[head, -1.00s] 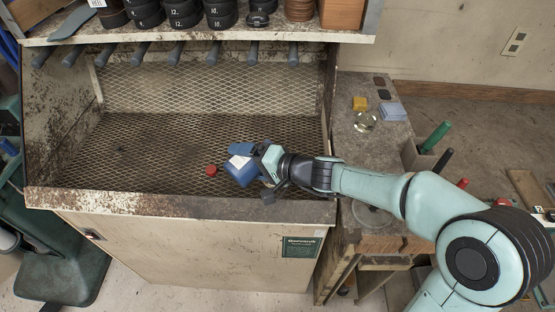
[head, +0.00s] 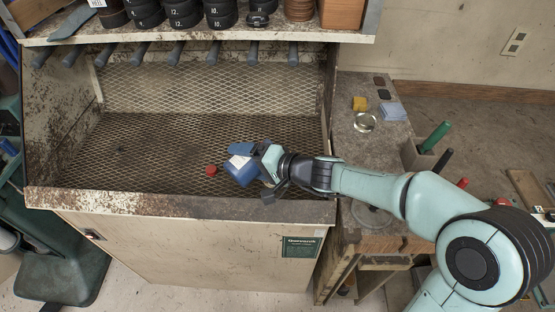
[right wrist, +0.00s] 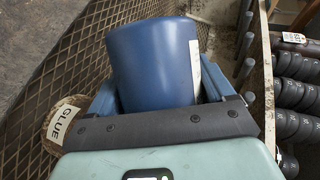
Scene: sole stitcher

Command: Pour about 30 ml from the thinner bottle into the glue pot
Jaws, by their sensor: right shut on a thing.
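The blue thinner bottle (head: 238,177) with a white label is in my right gripper (head: 256,163), above the mesh floor of the booth. My right gripper is shut on it. In the right wrist view the bottle (right wrist: 155,65) fills the space between the blue fingers. It looks tilted; its mouth is hidden, and I see no liquid. The glue pot (right wrist: 62,125), brown with a "GLUE" label, shows partly in the right wrist view, beside and behind the gripper. In the head view I cannot make the pot out. My left gripper is not in view.
A red cap (head: 211,170) lies on the mesh (head: 150,150), left of the bottle. The booth's front edge (head: 120,204) runs below my right arm. A shelf with black rolls (head: 183,12) hangs above. A bench (head: 350,150) with a round metal dish (head: 365,122) stands to the right.

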